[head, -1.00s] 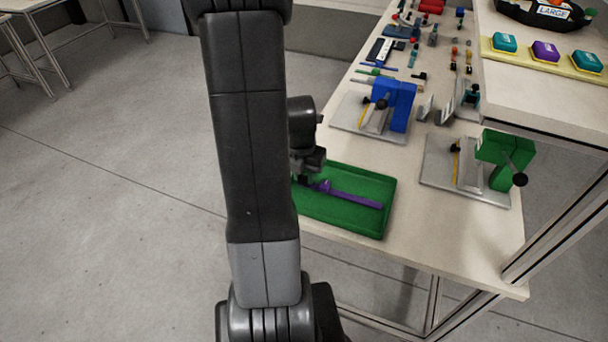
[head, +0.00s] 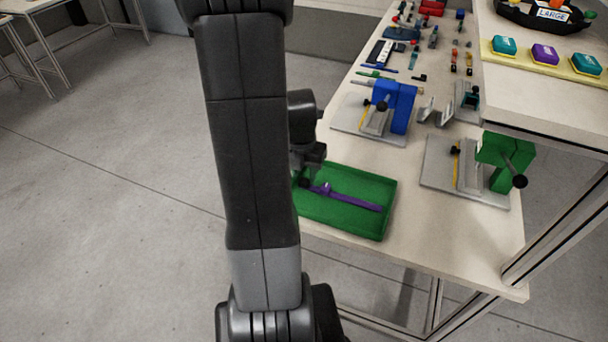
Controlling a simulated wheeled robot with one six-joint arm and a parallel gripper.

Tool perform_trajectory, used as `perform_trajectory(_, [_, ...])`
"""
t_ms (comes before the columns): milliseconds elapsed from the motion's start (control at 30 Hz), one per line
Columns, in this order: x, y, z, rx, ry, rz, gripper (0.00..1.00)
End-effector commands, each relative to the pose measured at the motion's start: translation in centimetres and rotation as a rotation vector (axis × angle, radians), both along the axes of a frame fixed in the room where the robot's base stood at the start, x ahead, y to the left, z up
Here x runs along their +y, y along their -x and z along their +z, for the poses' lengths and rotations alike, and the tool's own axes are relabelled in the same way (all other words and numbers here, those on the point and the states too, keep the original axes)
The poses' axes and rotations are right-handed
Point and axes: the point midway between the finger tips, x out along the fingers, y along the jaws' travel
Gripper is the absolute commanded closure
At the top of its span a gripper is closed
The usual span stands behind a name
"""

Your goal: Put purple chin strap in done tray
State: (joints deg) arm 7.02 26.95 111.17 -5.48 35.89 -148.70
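The purple chin strap (head: 350,200) lies lengthwise across a green tray (head: 345,228) at the near left edge of the table. No label shows on the tray. My gripper (head: 305,182) is at the strap's left end, low over the tray's left side. It is small, dark and partly behind my own arm, so whether its fingers are open, shut or touching the strap cannot be made out. The tray's left part is also hidden by my arm.
A blue fixture (head: 396,106) and a green fixture (head: 502,160) stand on metal plates behind and right of the tray. Several small parts crowd the far table. A raised shelf (head: 545,95) with teal and purple boxes overhangs the right side.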

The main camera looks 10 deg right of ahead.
Motion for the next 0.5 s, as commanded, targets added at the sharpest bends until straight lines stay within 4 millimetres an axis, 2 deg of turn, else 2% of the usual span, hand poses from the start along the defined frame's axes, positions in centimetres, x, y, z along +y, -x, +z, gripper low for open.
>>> perform_trajectory(100, [0.2, 0.1, 2.6, -0.007, 0.001, 0.000, 0.65])
perform_trajectory(300, [0.4, 0.5, 6.3, -0.005, 0.000, 0.000, 0.65])
perform_trajectory(500, [0.6, 0.8, 8.9, -0.003, -0.001, 0.000, 0.65])
